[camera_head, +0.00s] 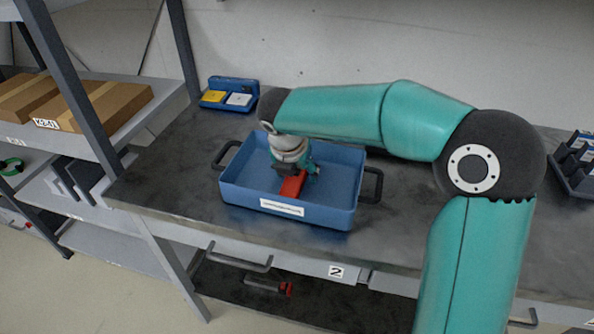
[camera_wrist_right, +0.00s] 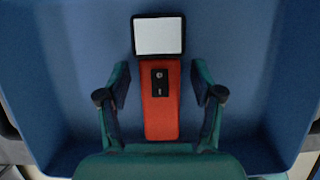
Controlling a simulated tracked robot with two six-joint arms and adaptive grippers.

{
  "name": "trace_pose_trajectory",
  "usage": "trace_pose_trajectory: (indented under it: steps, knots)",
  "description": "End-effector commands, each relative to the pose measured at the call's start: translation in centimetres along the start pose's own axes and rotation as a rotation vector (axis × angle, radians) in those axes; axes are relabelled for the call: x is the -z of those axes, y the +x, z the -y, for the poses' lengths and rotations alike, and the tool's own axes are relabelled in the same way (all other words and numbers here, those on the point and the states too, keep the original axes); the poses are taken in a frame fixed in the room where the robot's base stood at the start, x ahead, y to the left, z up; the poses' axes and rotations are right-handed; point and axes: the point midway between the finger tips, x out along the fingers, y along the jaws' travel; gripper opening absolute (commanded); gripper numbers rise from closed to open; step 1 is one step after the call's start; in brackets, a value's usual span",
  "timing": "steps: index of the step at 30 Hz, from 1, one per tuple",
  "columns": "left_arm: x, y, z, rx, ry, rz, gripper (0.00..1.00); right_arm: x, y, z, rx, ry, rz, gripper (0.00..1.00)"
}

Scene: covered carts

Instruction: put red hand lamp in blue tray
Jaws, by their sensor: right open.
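The red hand lamp (camera_head: 292,185) lies inside the blue tray (camera_head: 334,217), near the tray's front wall. In the right wrist view the lamp (camera_wrist_right: 160,119) shows its red body, a black switch plate and a pale lamp face, flat on the tray floor (camera_wrist_right: 75,85). My right gripper (camera_head: 296,178) reaches down into the tray over the lamp. In the wrist view its fingers (camera_wrist_right: 160,88) stand apart on either side of the lamp's body, with a gap on each side. The left gripper is not in view.
The tray stands on a dark worktop (camera_head: 410,215) with a black handle at each end. A blue holder (camera_head: 230,94) with yellow and white pieces sits behind it. Cardboard boxes (camera_head: 100,105) lie on the left shelf. Dark bins (camera_head: 577,160) stand at the far right.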

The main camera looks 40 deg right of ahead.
Motion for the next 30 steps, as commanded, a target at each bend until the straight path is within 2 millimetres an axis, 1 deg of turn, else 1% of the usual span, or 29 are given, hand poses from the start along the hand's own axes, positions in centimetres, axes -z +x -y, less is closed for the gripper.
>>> trace_pose_trajectory:
  steps: [5, 8, 11, 18, 21, 25, 30]
  knots:
    - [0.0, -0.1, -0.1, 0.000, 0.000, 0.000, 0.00, -0.1, -0.6, 0.0, -0.002, 0.000, 0.001, 0.66]
    - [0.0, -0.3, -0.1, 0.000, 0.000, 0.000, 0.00, -0.1, -1.7, -0.1, -0.002, 0.001, 0.001, 0.66]
    - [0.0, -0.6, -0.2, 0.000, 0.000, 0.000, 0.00, -0.2, -3.4, -0.1, -0.005, 0.000, 0.003, 0.66]
    - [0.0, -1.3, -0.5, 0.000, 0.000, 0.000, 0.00, -0.2, -8.4, -0.1, -0.004, -0.001, 0.002, 0.66]
    - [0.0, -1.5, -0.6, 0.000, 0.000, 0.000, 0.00, -0.1, -10.0, -0.1, -0.004, -0.001, 0.002, 0.66]
    - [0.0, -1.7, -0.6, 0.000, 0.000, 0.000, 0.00, -0.1, -11.5, -0.1, -0.002, -0.001, 0.001, 0.66]
    - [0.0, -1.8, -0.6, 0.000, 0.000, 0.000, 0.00, -0.1, -12.2, -0.1, -0.001, -0.001, 0.000, 0.66]
